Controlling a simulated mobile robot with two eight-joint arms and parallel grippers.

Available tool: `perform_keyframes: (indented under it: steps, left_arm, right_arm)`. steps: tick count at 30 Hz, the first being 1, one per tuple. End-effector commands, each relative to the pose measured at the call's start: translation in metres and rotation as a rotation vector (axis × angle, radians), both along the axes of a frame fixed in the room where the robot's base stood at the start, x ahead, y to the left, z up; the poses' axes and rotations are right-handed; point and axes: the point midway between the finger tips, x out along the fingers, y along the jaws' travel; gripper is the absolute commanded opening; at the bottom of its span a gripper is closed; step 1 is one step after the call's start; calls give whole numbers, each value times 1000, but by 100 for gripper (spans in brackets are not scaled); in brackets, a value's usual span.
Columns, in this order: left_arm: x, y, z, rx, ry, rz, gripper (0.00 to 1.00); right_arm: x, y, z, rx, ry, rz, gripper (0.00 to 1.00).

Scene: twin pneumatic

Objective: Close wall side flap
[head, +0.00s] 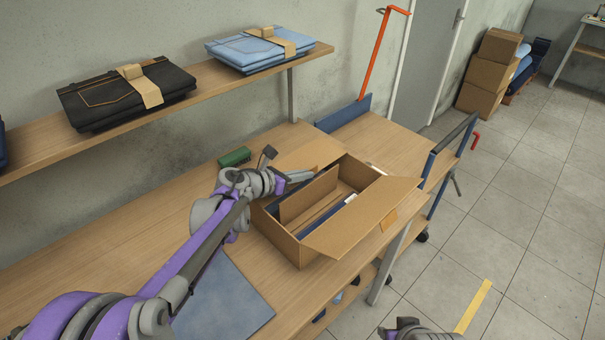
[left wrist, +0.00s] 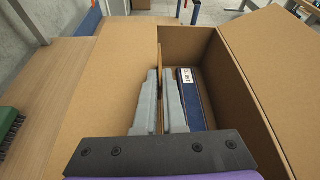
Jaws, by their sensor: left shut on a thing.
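The open cardboard box (head: 324,243) stands on the wooden table. In the left wrist view its wall side flap (left wrist: 112,80) is the broad tan panel on the left, not folded down flat over the box. My left gripper (head: 303,176) is at the wall side of the box. In the left wrist view its grey fingers (left wrist: 160,102) lie close on both sides of a cardboard edge, shut on the flap. Dark blue folded cloth with a white label (left wrist: 194,98) lies inside the box. Part of my right arm shows at the bottom edge; its fingertips are not clear.
The opposite flap (head: 372,215) sticks outward over the table's front edge. A green brush (head: 235,157) lies near the wall, and a blue-grey mat (head: 225,297) lies nearer me. A shelf (head: 200,97) with folded jeans overhangs the table. A blue cart frame (head: 445,150) stands beyond.

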Motion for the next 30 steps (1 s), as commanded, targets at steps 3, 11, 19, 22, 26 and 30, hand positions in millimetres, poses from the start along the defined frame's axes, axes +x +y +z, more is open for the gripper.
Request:
perform_keyframes:
  steps: [3,11,19,22,26,30]
  left_arm:
    - [-1,-1,-2,1,2,-4,0]
    - [-1,-1,-2,1,3,-4,23]
    - [-1,0,-1,0,2,-3,35]
    - [-1,0,0,1,2,-2,35]
    - [-8,9,4,1,2,1,35]
    - [-24,27,13,1,2,2,35]
  right_arm:
    - [0,0,0,0,0,0,37]
    - [0,0,0,0,0,0,37]
    - [0,0,0,0,0,0,37]
    - [0,0,0,0,0,0,37]
    - [0,0,-1,0,0,0,37]
    - [-1,0,-2,0,1,0,37]
